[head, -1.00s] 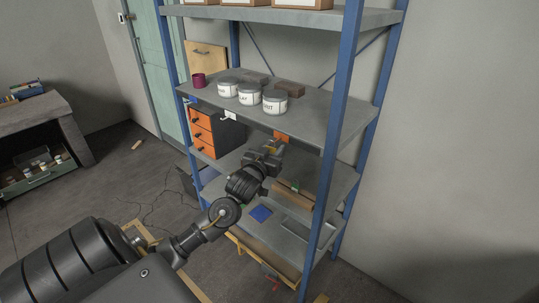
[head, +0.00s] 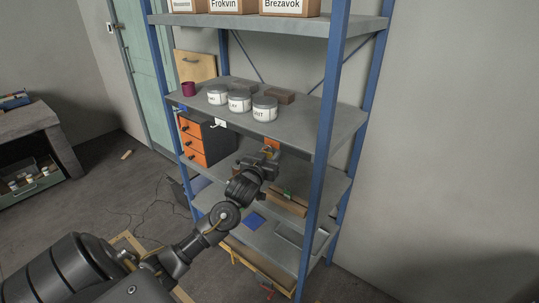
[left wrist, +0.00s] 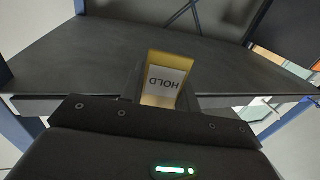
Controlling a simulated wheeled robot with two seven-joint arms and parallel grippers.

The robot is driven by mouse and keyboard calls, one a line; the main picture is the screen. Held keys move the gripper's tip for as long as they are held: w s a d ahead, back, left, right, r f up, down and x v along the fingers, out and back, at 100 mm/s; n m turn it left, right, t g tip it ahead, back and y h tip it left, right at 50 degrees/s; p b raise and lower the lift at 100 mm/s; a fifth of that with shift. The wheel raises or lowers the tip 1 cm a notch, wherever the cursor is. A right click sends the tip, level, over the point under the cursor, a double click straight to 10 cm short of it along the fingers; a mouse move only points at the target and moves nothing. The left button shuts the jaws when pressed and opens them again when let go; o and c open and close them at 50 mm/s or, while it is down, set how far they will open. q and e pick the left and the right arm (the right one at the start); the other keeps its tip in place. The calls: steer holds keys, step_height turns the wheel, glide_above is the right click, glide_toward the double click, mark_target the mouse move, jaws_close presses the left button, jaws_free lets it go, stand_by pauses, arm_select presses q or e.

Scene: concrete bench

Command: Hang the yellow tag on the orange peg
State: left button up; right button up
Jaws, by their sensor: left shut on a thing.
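The yellow tag (left wrist: 153,58) has a white label reading HOLD, upside down in the left wrist view. My left gripper (left wrist: 164,92) is shut on it. In the head view the tag (head: 267,150) shows small above my left gripper (head: 264,156), at the front edge of the middle shelf. The orange peg (head: 272,142) is on that shelf edge, partly hidden, directly behind and above the tag. I cannot tell whether tag and peg touch. The peg cannot be made out in the left wrist view. My right gripper is out of view.
A white peg (head: 219,123) and a blue peg (head: 181,108) are on the same shelf edge. Labelled jars (head: 264,109) stand on that shelf. An orange-fronted drawer unit (head: 206,140) is below, left of my gripper. A blue upright (head: 325,150) rises to the right.

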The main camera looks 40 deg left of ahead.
arm_select(q)
steer(key=o, duration=1)
steer(key=shift+o, duration=0.2)
steer(key=b+v, duration=0.2)
steer(key=v, duration=0.9)
steer(key=shift+w, duration=0.1)
